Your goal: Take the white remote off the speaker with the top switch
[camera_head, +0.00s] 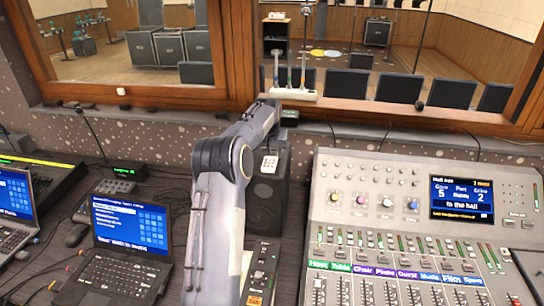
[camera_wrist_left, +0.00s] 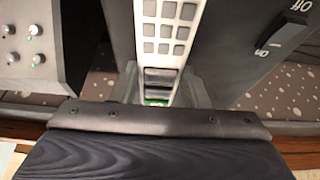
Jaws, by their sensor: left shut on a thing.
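The white remote (camera_head: 269,164) with grey keys shows over the dark speaker (camera_head: 268,207), just right of my left arm. In the left wrist view, the remote (camera_wrist_left: 168,28) runs down between the fingers of my left gripper (camera_wrist_left: 160,92), which is shut on it. The dark speaker surface (camera_wrist_left: 235,25) lies behind the remote, with a black rocker switch (camera_wrist_left: 281,36) marked Off at the right. I cannot tell whether the remote still touches the speaker. In the head view my arm hides part of the speaker. My right gripper is not in view.
The mixing console (camera_head: 330,215) stands to the right and an open laptop (camera_head: 128,228) to the left. A small fader box (camera_head: 262,272) lies in front of the speaker. The wooden window ledge (camera_head: 350,108) runs behind. The left wrist view shows a knobbed grey box (camera_wrist_left: 30,70).

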